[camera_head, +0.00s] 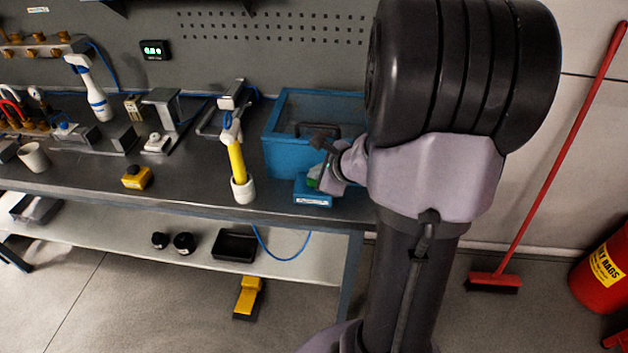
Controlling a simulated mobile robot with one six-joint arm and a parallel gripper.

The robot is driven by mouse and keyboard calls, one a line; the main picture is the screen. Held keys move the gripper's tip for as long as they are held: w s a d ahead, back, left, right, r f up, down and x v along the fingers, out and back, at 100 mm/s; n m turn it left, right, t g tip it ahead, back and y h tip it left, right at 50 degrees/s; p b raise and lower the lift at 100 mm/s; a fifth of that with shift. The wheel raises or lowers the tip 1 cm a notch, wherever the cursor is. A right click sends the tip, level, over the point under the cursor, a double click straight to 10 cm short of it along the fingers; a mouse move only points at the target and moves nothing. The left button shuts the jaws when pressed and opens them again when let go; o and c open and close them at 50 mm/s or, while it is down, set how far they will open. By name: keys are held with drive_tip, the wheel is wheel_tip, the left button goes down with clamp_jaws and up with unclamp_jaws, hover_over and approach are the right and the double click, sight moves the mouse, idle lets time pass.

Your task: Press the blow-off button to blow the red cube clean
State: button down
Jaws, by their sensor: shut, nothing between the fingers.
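A small blue button box (313,196) with a pale label sits at the front of the bench. A bit of green (313,179) shows on its top, likely the blow-off button. My gripper (322,178) is shut and low over this box, right at the green part. From this angle I cannot tell whether it touches the button. A larger blue open-topped bin (285,148) stands just behind. My wrist and arm cover its right side. I cannot make out the red cube.
A white-and-yellow tool stands in a white holder (242,190) left of the button box. A yellow box (137,177) with a dark button, a mug (33,157) and fixtures stand farther left. A yellow pedal (248,298) is on the floor. A red broom (494,281) leans right.

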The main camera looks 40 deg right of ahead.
drive_tip(key=shift+f+b, duration=0.4)
drive_tip(key=shift+b, duration=0.05)
idle(0.3)
idle(0.3)
drive_tip(key=shift+r+p, duration=0.7)
drive_tip(key=shift+r, duration=0.2)
wheel_tip(320, 180, up, 5)
drive_tip(key=p, duration=0.4)
drive_tip(key=shift+r, duration=0.1)
